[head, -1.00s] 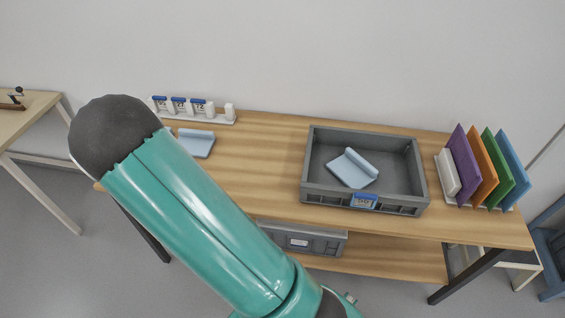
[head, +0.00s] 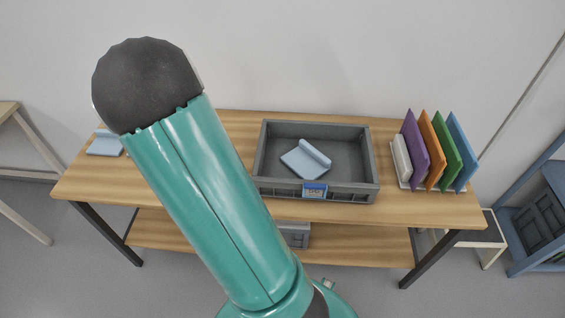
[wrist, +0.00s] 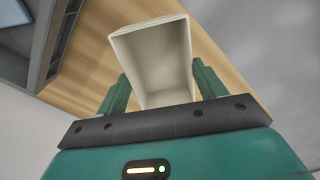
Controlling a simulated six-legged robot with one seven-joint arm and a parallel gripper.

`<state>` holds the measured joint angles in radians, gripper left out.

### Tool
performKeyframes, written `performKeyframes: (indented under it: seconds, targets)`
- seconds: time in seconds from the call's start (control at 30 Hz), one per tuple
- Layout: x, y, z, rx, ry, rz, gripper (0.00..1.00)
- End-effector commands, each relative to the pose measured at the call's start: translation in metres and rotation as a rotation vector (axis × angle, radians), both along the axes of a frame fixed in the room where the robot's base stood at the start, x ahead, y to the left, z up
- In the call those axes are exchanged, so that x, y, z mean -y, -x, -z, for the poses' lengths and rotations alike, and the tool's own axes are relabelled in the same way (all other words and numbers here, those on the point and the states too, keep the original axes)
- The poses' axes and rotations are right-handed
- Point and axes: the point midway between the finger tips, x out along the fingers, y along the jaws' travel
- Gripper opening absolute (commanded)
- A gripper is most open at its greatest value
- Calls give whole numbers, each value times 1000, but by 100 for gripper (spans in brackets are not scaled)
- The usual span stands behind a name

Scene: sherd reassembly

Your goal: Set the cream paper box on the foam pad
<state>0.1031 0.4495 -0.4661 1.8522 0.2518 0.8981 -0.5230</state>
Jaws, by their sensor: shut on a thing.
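The cream paper box (wrist: 150,62) is between the two green fingers of my gripper (wrist: 161,80) in the wrist view. Its open end faces the wrist camera and its inside looks empty. My gripper is shut on it, above the wooden table's edge. In the head view my gripper and the box are hidden behind my arm. Two light blue pads with a raised edge could be the foam pad. One pad (head: 304,160) lies in the grey crate (head: 366,187); the other (head: 104,144) lies on the table at the left, partly behind my arm.
The wooden table (head: 425,208) has a lower shelf (head: 360,243) with a grey bin (head: 294,235), partly hidden. A rack with purple (head: 414,148), orange, green and blue panels stands at the right, beside a white block (head: 401,160). Bare wood shows in front of the crate.

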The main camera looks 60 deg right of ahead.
Motion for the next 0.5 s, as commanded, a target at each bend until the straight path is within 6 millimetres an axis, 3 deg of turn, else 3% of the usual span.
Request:
performKeyframes:
  seconds: [0.03,0.2,0.4,0.5]
  targets:
    - [22,23,-9,3,0,28,44]
    - [76,101,-28,3,-1,94,44]
    - [106,174,-40,1,-2,144,44]
    - [111,190,-41,1,-2,154,44]
